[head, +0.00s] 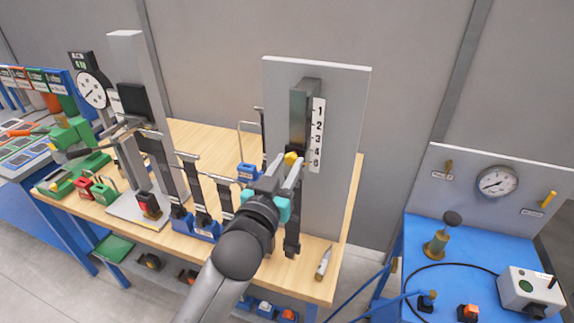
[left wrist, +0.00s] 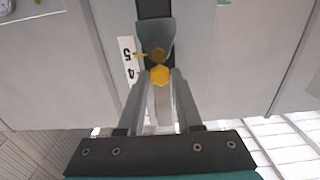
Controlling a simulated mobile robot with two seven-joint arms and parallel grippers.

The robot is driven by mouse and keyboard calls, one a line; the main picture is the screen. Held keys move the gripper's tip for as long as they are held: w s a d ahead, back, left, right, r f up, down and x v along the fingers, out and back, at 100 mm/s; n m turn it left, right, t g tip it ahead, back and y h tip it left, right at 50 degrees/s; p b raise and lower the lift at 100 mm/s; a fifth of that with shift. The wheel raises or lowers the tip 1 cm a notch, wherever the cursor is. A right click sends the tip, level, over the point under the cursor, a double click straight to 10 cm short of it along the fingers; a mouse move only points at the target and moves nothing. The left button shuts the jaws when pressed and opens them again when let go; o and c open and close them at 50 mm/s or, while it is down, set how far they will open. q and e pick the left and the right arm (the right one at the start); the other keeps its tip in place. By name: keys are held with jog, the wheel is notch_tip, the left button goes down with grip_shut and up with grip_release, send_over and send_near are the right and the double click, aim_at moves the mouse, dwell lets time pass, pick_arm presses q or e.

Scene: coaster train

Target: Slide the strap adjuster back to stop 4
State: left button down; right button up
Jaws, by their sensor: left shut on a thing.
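The strap adjuster is on a dark vertical strap (head: 292,240) on a grey upright panel (head: 345,110). Its yellow knob (head: 291,157) shows at the tips of my left gripper (head: 287,167). In the left wrist view my left gripper (left wrist: 160,90) is shut on the yellow knob (left wrist: 160,75). The white number scale (head: 317,135) runs from 1 at the top downward, beside the strap. In the left wrist view a small yellow pointer (left wrist: 139,55) is level with the 5. The 4 is also readable there. My fingers and arm hide part of the adjuster and strap. My right gripper is out of view.
A wooden bench (head: 205,137) carries the panel. Other hanging straps and blue blocks stand to the left. A small tool (head: 323,262) lies at the bench's front right. A blue table (head: 470,260) with a gauge (head: 497,181) stands to the right, across a gap.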

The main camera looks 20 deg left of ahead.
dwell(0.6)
pick_arm(q)
jog(key=shift+r+p, duration=1.1)
jog(key=shift+r, duration=0.75)
jog(key=c, duration=0.6)
grip_release()
jog(key=shift+f, duration=0.15)
jog(key=shift+f, duration=0.1)
